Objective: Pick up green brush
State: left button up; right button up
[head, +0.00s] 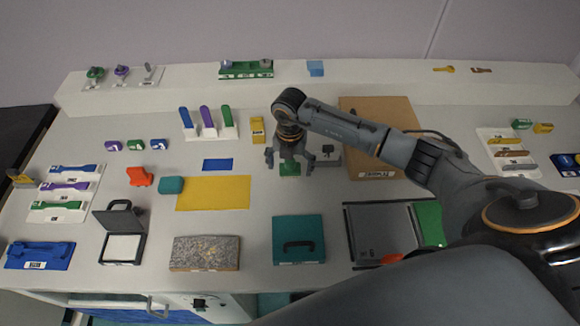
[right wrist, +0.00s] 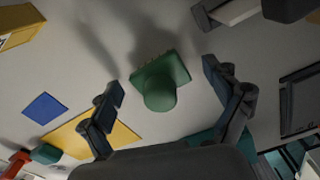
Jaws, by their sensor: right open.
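The green brush (head: 289,169) lies on the bench below my right gripper (head: 290,161). In the right wrist view the green brush (right wrist: 161,84) shows a square base, a rounded knob and small tan bristles along one edge. My right gripper (right wrist: 163,80) is open, with one finger on each side of the brush. The fingers do not appear to touch it, and the exact height gap is hard to tell. In the head view the gripper partly covers the brush. My left gripper is not in view.
A yellow block (head: 257,130) and a brown board (head: 383,112) stand near the gripper. A yellow mat (head: 214,194) lies to the left. A white rack (head: 206,134) holds blue, purple and green handles. A teal case (head: 298,228) lies in front, with bare bench between.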

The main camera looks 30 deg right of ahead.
jog(key=c, duration=1.4)
jog(key=shift+r, duration=0.5)
notch_tip(320, 180, up, 2)
jog(key=shift+r+b, duration=0.2)
jog(key=shift+b, duration=0.2)
jog(key=s+a+r+b, duration=0.3)
jog(key=s+a+r, duration=0.6)
jog(key=s, duration=0.1)
jog(key=shift+s+a+r+b, duration=0.15)
jog(key=shift+s+r+b, duration=0.15)
jog(key=shift+r, duration=0.05)
